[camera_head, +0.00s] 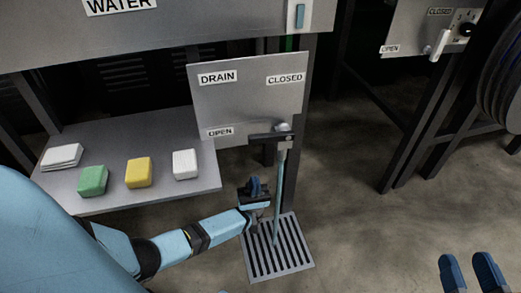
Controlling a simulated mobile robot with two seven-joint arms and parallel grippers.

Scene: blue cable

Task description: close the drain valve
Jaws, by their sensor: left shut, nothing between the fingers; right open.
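The drain valve plate (245,103) is a grey panel marked DRAIN, with a CLOSED label at upper right and an OPEN label at lower left. A dark lever (262,138) lies level from the pivot, pointing left beside the OPEN label. A thin pale-blue column (278,195), which looks like running water, drops from under the valve to a floor grate (308,262). My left gripper (256,186) is shut and empty, below the lever and just left of the column. My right gripper (469,268) is open and empty at the lower right, far from the valve.
A grey shelf (130,203) at left holds green (93,181), yellow (138,173) and white (185,164) blocks and a folded white stack (61,157). Another OPEN/CLOSED panel (413,27) and a dark reel (503,85) stand at upper right. Floor (355,230) between is clear.

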